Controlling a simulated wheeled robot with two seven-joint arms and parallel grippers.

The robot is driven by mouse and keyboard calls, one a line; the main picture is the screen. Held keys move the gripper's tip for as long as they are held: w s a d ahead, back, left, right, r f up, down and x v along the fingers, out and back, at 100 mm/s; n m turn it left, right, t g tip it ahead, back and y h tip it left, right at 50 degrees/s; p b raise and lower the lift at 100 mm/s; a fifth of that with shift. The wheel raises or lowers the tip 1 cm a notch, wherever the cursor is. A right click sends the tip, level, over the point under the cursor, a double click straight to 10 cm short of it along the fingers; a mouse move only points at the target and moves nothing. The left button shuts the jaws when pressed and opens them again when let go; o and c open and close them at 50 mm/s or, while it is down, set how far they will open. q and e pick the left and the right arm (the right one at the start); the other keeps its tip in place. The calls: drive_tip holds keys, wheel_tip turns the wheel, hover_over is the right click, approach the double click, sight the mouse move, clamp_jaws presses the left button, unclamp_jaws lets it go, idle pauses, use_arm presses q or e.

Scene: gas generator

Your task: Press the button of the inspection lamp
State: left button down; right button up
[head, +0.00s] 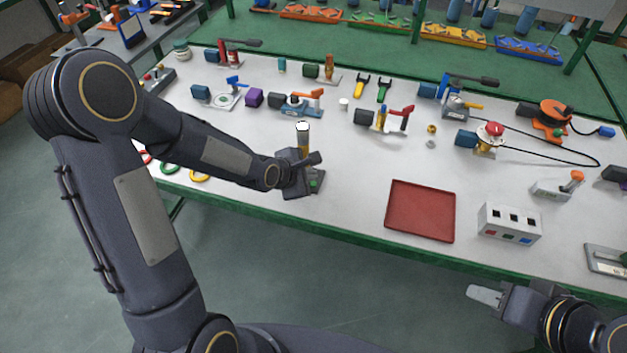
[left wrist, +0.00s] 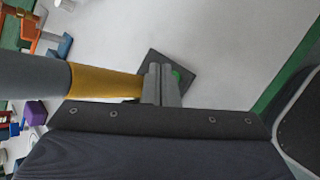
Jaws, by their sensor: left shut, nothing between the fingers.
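The inspection lamp stands upright near the table's front edge, with a yellow and grey column (head: 303,141) and a dark square base. A green button (head: 314,183) sits on the base. My left gripper (head: 316,159) is shut and empty, in front of the column and above the base. In the left wrist view, the column (left wrist: 100,82) runs in from the left, and the shut fingertips (left wrist: 160,72) partly cover the base (left wrist: 152,58) and the green button (left wrist: 180,76). I cannot tell whether they touch the button. My right gripper (head: 485,296) is off the table's front edge; its jaw opening is unclear.
A red tray (head: 420,211) and a white box with square holes (head: 509,224) lie to the right. Several valves and tools, including a blue and orange one (head: 300,104), stand behind the lamp. Coloured rings (head: 169,168) lie to the left. White tabletop between lamp and tray is clear.

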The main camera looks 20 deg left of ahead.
use_arm(q)
wheel_tip(320, 180, up, 6)
drive_tip(key=p, duration=0.4)
idle(0.4)
idle(0.3)
drive_tip(key=s+a+r+m+g+y, duration=0.1)
drive_tip(key=s+a+r+m, duration=0.2)
drive_tip(key=s+r+m, duration=0.25)
drive_tip(key=s+a+r+m, duration=0.3)
drive_tip(key=s+r+m, duration=0.2)
drive_tip(key=s, duration=0.2)
drive_tip(key=s+r+m+g, duration=0.1)
drive_tip(key=s+m, duration=0.8)
drive_tip(key=s, duration=0.5)
drive_tip(key=shift+s+d+r+m+g+h, duration=0.25)
drive_tip(key=shift+d+m+g+h, duration=0.05)
drive_tip(key=shift+d+m+h, duration=0.1)
